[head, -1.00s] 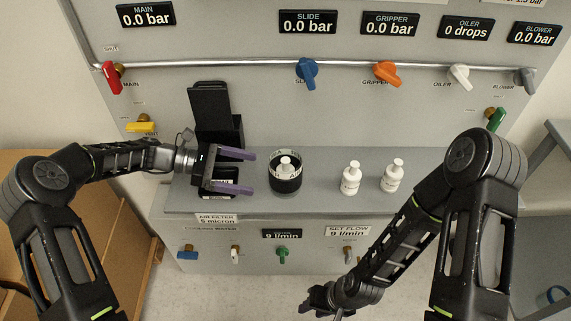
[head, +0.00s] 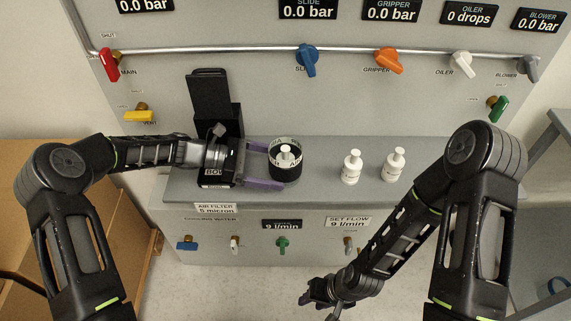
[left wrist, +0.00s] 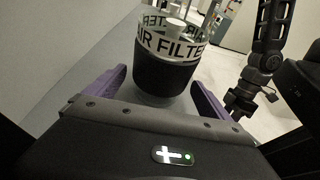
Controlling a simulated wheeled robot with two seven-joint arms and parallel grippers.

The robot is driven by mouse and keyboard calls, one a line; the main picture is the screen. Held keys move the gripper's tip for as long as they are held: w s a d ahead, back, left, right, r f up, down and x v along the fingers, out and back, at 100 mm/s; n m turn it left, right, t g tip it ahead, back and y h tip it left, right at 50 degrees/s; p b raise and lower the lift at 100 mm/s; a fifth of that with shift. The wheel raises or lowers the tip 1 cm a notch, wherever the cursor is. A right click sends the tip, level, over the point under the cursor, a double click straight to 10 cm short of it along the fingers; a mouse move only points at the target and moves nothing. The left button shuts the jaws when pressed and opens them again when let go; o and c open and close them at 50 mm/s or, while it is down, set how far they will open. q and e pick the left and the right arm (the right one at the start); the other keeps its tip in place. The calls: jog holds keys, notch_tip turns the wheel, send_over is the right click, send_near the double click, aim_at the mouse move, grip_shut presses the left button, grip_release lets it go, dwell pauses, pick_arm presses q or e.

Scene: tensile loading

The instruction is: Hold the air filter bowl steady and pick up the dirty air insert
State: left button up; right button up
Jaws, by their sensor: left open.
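The air filter bowl (head: 285,166) is black with a white lettered band and stands upright on the grey shelf. It also fills the upper middle of the left wrist view (left wrist: 164,78). A white insert with a knob top (head: 285,153) stands inside it; its lower part is hidden. My left gripper (head: 274,166) is open, with one purple finger on each side of the bowl; I cannot tell whether they touch it. My right gripper (head: 318,294) is low in front of the cabinet, away from the bowl; its fingers are too dark and small to read.
Two white inserts, one (head: 351,167) and another (head: 393,164), stand on the shelf (head: 450,180) right of the bowl. A black holder (head: 209,98) stands behind my left gripper. Coloured valves line the panel behind and the cabinet front below.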

pick_arm(q)
jog(key=shift+x, duration=1.1)
pick_arm(e)
jog(key=shift+f, duration=0.2)
pick_arm(q)
jog(key=c, duration=0.9)
pick_arm(e)
jog(key=shift+w+a+r, duration=0.1)
jog(key=shift+w, duration=0.15)
jog(key=shift+c, duration=0.5)
jog(key=w+a+r+n+h, duration=0.2)
jog(key=w+r+n+h, duration=0.15)
jog(key=w+r, duration=1.2)
jog(key=w+a+r+t, duration=0.2)
jog(key=w+r, duration=0.1)
jog(key=r, duration=1)
jog(key=w+a+r+t, duration=0.1)
jog(key=w+a+r, duration=0.1)
jog(key=r, duration=1.1)
jog(key=shift+w+r+t, duration=0.2)
jog(key=shift+w+t, duration=0.2)
jog(key=shift+w, duration=0.25)
